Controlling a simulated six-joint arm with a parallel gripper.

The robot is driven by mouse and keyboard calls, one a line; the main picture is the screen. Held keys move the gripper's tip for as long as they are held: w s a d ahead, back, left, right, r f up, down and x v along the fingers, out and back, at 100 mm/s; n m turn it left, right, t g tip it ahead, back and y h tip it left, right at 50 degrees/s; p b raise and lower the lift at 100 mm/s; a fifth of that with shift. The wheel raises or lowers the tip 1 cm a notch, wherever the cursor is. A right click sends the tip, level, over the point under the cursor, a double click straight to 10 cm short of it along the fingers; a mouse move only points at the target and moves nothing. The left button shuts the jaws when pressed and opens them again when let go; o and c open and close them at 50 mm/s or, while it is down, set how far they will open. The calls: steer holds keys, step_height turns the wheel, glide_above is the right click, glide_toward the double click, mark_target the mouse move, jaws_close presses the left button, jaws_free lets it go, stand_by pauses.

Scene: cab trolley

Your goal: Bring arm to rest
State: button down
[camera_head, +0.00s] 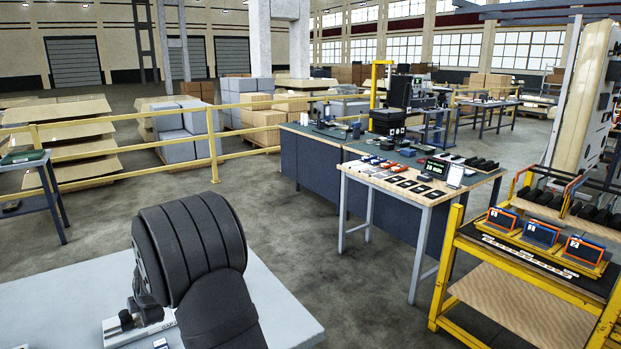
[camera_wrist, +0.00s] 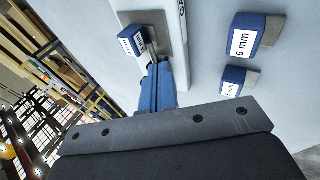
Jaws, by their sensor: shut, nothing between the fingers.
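My gripper (camera_wrist: 157,72) shows in the wrist view as blue fingers pressed together, shut and empty. Its tips point at a small blue block with a white label (camera_wrist: 131,40) by a grey metal fixture (camera_wrist: 160,20); whether they touch it I cannot tell. In the head view my dark, rounded arm links stand over the pale grey top (camera_head: 285,300) at lower left. The fingertips are hidden there.
A blue block labelled 6 mm (camera_wrist: 243,42) and another labelled blue block (camera_wrist: 232,82) lie right of the fingers. In the head view a workbench (camera_head: 400,182) stands at centre right, and a yellow trolley (camera_head: 520,262) with orange-and-blue boxes at far right. Open floor lies between.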

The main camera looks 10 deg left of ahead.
steer(key=w+d+r+g+h, duration=0.1)
steer(key=w+d+h, duration=0.1)
steer(key=d, duration=0.6)
steer(key=w+d+r+g+h, duration=0.1)
steer(key=d+r+h, duration=0.1)
steer(key=d, duration=0.6)
steer(key=shift+w+h, duration=0.35)
steer(key=shift+h, duration=0.15)
steer(key=c, duration=0.8)
jaws_free()
steer(key=shift+a, duration=0.15)
steer(key=o, duration=0.4)
steer(key=shift+w+a+r+m, duration=0.1)
steer(key=shift+a+r+m, duration=0.15)
steer(key=shift+m, duration=0.25)
steer(key=o, duration=0.4)
steer(key=w+a+r+m+t+h, duration=0.1)
steer(key=a+r+m, duration=0.4)
steer(key=a+m, duration=0.2)
steer(key=shift+w+a+m, duration=0.25)
steer(key=shift+a+m, duration=0.05)
steer(key=shift+m, duration=0.4)
steer(key=a+r+m+t+h, duration=0.1)
steer(key=a+r+m+t, duration=0.1)
steer(key=a+r+m, duration=0.55)
steer(key=w+d+f+m, duration=0.1)
steer(key=w+d+f, duration=0.1)
steer(key=f, duration=0.9)
steer(key=shift+w, duration=0.75)
